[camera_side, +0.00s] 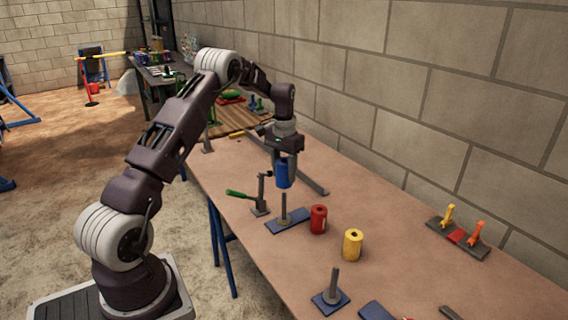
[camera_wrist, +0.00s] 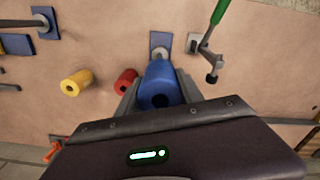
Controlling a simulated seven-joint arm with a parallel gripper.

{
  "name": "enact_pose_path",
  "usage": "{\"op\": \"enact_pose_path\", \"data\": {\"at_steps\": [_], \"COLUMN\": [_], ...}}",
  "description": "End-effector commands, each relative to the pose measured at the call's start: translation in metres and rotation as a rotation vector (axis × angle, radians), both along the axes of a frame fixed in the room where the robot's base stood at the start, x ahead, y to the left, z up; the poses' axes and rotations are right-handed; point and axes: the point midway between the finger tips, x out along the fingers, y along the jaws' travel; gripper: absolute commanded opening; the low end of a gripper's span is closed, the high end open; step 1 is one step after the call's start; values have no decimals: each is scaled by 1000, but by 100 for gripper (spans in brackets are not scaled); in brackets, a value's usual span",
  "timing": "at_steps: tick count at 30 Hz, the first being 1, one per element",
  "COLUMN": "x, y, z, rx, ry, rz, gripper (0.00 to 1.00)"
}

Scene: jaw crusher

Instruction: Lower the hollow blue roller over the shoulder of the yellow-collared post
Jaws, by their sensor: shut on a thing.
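The hollow blue roller (camera_side: 283,172) is upright in my gripper (camera_side: 284,158), clear of the table. In the wrist view the roller (camera_wrist: 159,82) shows its dark bore between the two grey fingers of my gripper (camera_wrist: 157,90), which is shut on it. A grey post (camera_side: 283,206) stands upright on a blue plate (camera_side: 294,219), its top close below the roller in the side view. In the wrist view the blue plate (camera_wrist: 159,38) shows just beyond the roller, which hides part of the post. I see no yellow collar on it, and exact alignment cannot be told.
A green-handled lever clamp (camera_side: 260,198) stands close beside the post. A red roller (camera_side: 318,219) and a yellow roller (camera_side: 352,244) stand to its right. Another post (camera_side: 334,280) on a blue plate is nearer the front. A block wall (camera_side: 420,80) runs behind the table.

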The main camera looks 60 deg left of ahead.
Motion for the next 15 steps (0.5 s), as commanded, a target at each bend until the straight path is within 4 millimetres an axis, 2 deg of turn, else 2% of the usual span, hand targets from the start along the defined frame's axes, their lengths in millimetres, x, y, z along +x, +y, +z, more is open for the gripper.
{"op": "enact_pose_path", "data": {"at_steps": [6, 15], "x": [0, 0], "y": [0, 0], "z": [-11, -11], "rx": [0, 0], "ry": [-1, -1], "rz": [0, 0], "gripper": [0, 0]}}
